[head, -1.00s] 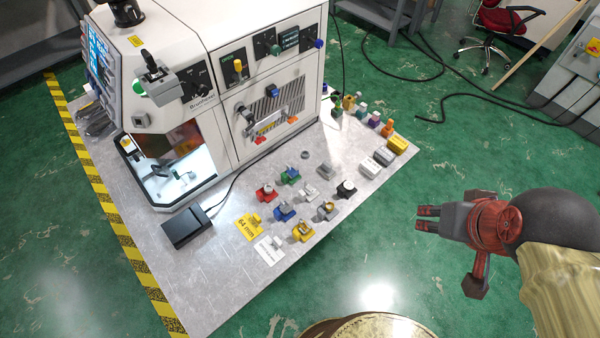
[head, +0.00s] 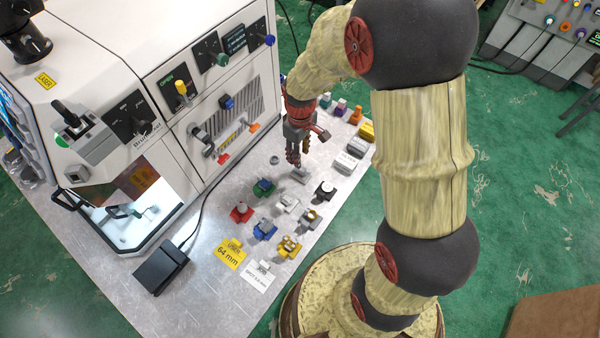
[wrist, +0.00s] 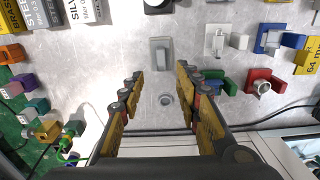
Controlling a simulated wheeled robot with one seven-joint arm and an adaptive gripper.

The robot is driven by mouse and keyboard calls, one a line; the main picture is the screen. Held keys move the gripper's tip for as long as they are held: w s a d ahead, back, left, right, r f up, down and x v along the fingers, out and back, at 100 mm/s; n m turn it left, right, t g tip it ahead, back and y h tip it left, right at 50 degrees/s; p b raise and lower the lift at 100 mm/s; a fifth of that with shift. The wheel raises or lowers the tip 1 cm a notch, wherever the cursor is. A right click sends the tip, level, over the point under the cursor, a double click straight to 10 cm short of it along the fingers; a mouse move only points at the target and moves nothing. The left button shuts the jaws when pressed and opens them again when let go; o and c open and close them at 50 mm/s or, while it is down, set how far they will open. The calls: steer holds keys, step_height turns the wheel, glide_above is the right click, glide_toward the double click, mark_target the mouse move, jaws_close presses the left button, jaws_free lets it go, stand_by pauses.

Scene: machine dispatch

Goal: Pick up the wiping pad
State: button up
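A small grey block with a raised grip, which looks like the wiping pad (head: 301,176), lies on the grey table. It also shows in the wrist view (wrist: 160,52), just beyond my fingertips and between their lines. My gripper (head: 293,160) points down above the table beside the pad. In the wrist view my gripper (wrist: 160,78) is open, with nothing between its fingers. I cannot tell exactly how high the fingertips are above the pad.
A small ring (wrist: 166,99) lies near the pad. Coloured fixtures, such as a green one (head: 264,187) and a red one (head: 242,212), stand close by. Grey labelled blocks (head: 347,162) lie to the right. The white machine (head: 170,110) rises at the left.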

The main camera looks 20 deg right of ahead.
mark_target(301, 172)
step_height(301, 172, down, 9)
steer(key=shift+s+r+b, duration=0.1)
steer(key=shift+s+b, duration=0.05)
steer(key=shift+b, duration=1.05)
steer(key=shift+c, duration=1.1)
jaws_close()
